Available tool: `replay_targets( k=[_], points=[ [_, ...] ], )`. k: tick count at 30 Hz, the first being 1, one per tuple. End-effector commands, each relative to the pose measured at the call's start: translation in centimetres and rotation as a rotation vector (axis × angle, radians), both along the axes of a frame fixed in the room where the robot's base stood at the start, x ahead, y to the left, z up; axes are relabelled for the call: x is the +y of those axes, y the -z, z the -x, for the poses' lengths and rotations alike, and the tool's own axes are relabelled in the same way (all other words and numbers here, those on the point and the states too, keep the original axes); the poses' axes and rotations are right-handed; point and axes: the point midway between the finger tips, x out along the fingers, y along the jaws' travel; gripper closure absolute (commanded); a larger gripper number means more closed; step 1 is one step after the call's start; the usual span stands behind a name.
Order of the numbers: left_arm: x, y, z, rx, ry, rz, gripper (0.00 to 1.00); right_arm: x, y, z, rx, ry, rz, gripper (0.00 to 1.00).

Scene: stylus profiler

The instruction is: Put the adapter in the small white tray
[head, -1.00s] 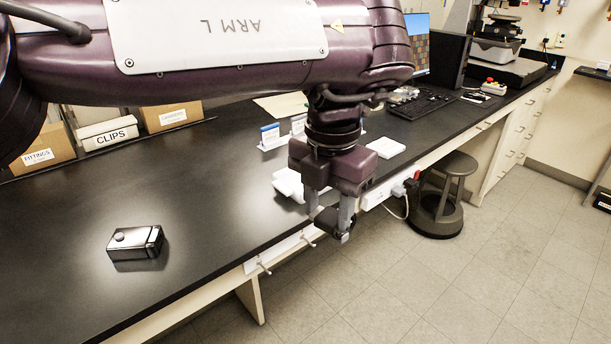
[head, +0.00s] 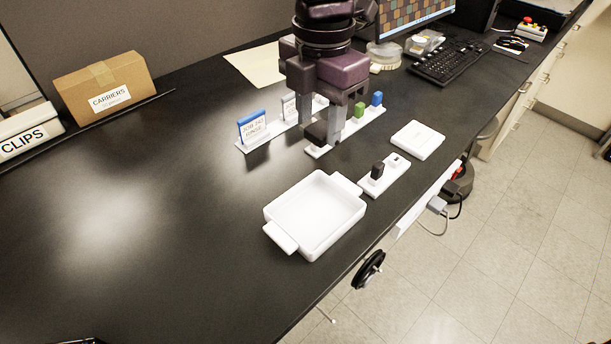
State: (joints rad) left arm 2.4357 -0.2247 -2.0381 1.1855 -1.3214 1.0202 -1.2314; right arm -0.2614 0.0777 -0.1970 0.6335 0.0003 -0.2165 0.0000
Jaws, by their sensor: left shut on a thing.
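My left gripper (head: 322,130) comes down from the top of the head view. It is shut on a small dark grey piece (head: 316,134), which I take to be the adapter; the fingers partly cover it. The gripper is over or just in front of a white strip (head: 318,151), and I cannot tell if the piece touches it. The white tray (head: 277,238) with two side handles sits nearer on the black bench; it is empty. The gripper is beyond it, at its upper edge. My right gripper is not in view.
A white strip (head: 397,176) with a black block (head: 377,170) lies right of the tray, near a flat white square (head: 418,139). Green (head: 359,109) and blue (head: 377,99) blocks and a labelled sign (head: 252,127) stand around the gripper.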

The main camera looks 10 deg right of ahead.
Motion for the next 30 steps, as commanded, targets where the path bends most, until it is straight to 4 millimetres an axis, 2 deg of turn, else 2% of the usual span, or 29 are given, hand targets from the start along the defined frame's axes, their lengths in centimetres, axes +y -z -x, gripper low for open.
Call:
replay_targets(
  k=[2,5,9,12,16,21,24,30],
  points=[
    [0.0,0.2,0.0,0.001,0.001,-0.001,0.79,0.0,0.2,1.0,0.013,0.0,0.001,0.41],
    [0.0,1.6,0.0,0.003,0.0,-0.001,0.79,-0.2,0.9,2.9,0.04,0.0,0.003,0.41],
    [0.1,5.1,0.2,0.007,0.002,-0.002,0.79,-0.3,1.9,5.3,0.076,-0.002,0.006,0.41],
    [0.1,7.8,0.2,0.006,0.0,-0.002,0.79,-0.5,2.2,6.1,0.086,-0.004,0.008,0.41],
    [0.1,11.1,0.2,0.005,0.001,-0.003,0.79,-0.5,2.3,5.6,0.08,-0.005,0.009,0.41],
    [0.1,14.4,0.3,0.004,0.0,-0.001,0.79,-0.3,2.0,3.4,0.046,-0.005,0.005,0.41],
    [0.1,15.4,0.2,0.001,-0.001,-0.002,0.79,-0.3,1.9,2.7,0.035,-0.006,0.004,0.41],
    [0.0,16.9,0.3,0.002,0.0,-0.001,0.79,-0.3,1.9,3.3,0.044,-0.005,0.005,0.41]
  ],
)
